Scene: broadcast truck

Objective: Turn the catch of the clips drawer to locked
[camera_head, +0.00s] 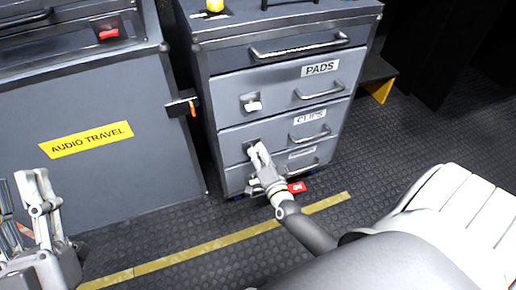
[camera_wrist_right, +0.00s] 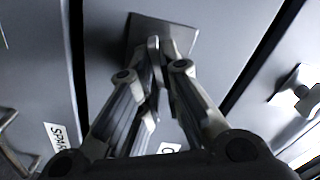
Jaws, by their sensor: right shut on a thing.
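The clips drawer (camera_head: 274,135) is the grey drawer front labelled CLIPS, below the PADS drawer, and looks closed. Its catch plate (camera_head: 248,145) is at the left of the drawer front; it also shows in the right wrist view as a dark square plate (camera_wrist_right: 182,38). My right gripper (camera_head: 256,151) is at that plate, its fingers closed together on the catch, as the right wrist view (camera_wrist_right: 158,68) shows. The fingers hide most of the catch, so I cannot tell which way it points. My left gripper (camera_head: 36,192) is at the lower left, away from the drawers; its jaw opening is unclear.
The PADS drawer (camera_head: 285,85) above has its own white catch (camera_head: 253,105) and a bar handle. A lower drawer (camera_head: 300,165) is partly behind my right gripper. A red tag (camera_head: 297,187) is near the cabinet foot. A grey AUDIO TRAVEL case (camera_head: 100,165) stands left.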

